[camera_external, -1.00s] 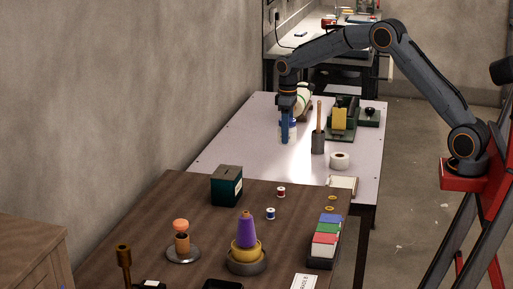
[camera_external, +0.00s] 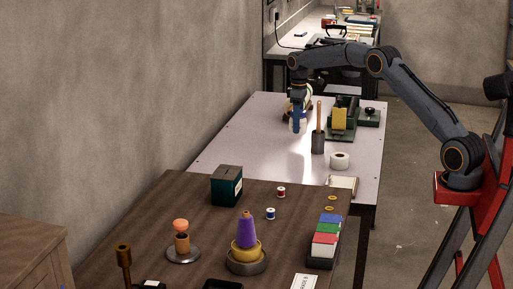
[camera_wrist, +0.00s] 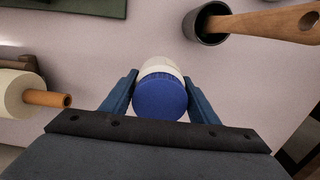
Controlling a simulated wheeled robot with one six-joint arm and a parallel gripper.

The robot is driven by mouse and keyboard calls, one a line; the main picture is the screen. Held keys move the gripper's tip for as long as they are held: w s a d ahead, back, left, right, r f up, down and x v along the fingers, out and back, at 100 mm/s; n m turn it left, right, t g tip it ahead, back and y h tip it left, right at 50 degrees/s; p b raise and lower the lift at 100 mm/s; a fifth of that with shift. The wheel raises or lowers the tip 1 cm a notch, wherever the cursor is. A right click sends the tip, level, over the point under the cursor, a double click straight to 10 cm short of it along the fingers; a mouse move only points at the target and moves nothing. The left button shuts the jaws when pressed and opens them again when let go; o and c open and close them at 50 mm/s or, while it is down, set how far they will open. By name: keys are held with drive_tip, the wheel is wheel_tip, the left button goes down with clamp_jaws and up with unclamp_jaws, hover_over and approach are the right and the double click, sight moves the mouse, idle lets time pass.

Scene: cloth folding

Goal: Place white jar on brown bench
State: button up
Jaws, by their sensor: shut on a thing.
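The white jar (camera_wrist: 158,66) has a ribbed blue lid and sits between the two blue fingers of my gripper (camera_wrist: 162,88) in the wrist view. The fingers are shut on it from both sides. In the outside view my gripper (camera_external: 299,120) points down over the far pale table, and the jar is mostly hidden behind the fingers. I cannot tell how far the jar is above that table. The brown bench (camera_external: 300,228) is in the foreground, nearer the camera than the gripper.
The pale table (camera_external: 250,140) holds a dark cup with a wooden-handled tool (camera_external: 318,143), a white tape roll (camera_external: 340,160) and a green device with a yellow part (camera_external: 340,120). The bench carries a green box (camera_external: 227,185), thread spools (camera_external: 270,213), a purple cone (camera_external: 246,231) and coloured cards (camera_external: 325,240).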

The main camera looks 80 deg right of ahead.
drive_tip(key=shift+f, duration=2.4)
drive_tip(key=shift+f, duration=0.15)
drive_tip(key=o, duration=1.4)
